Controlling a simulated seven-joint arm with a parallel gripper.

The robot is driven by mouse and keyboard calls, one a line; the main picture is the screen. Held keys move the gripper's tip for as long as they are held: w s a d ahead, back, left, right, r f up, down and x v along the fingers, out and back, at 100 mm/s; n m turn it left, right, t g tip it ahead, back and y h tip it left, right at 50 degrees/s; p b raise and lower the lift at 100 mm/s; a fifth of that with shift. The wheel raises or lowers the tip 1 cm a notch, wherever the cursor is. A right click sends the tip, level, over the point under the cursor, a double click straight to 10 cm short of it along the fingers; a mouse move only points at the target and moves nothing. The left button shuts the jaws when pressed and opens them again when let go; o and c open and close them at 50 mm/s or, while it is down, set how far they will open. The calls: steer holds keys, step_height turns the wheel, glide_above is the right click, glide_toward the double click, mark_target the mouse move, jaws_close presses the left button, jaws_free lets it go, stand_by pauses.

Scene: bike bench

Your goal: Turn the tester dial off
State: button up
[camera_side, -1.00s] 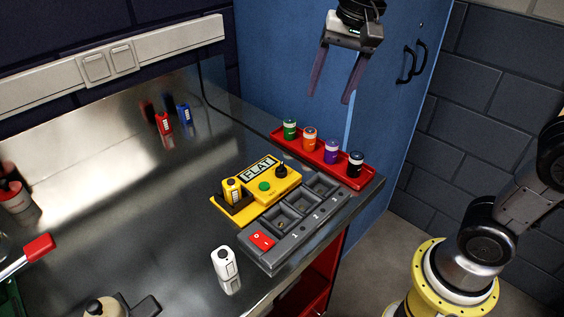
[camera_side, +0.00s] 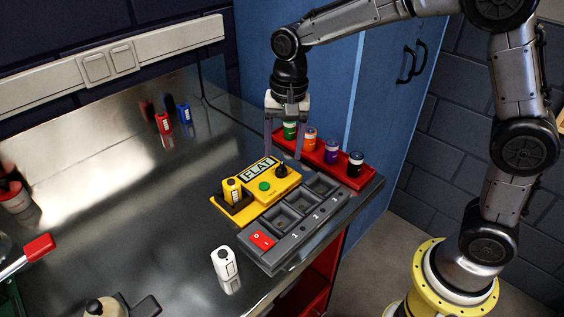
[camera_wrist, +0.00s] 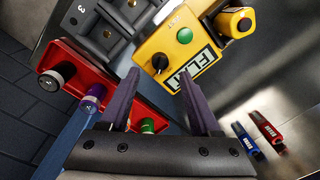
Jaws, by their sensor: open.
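The yellow tester (camera_side: 256,194) sits on the metal bench, its display reading "FLAT". Its black dial (camera_side: 281,171) is at the right end of the tester, beside a green button (camera_side: 264,186). A yellow battery (camera_side: 232,190) stands in the tester's slot. My gripper (camera_side: 284,154) is open and empty, fingers pointing down, just above and behind the dial. In the wrist view the dial (camera_wrist: 160,62) lies beyond the open fingers, between them. The gap between fingertips and dial is hard to judge.
A red tray (camera_side: 348,181) with several coloured cylinders stands close behind and right of my gripper. A grey holder (camera_side: 292,222) with empty bays and a red switch (camera_side: 262,241) lies in front. A white battery (camera_side: 224,262) stands nearer; red and blue ones stand at the back.

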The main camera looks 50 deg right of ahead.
mark_target(282, 166)
steer(key=shift+w+a+f, duration=0.1)
steer(key=shift+w+f, duration=0.05)
steer(key=shift+f, duration=2.2)
jaws_close()
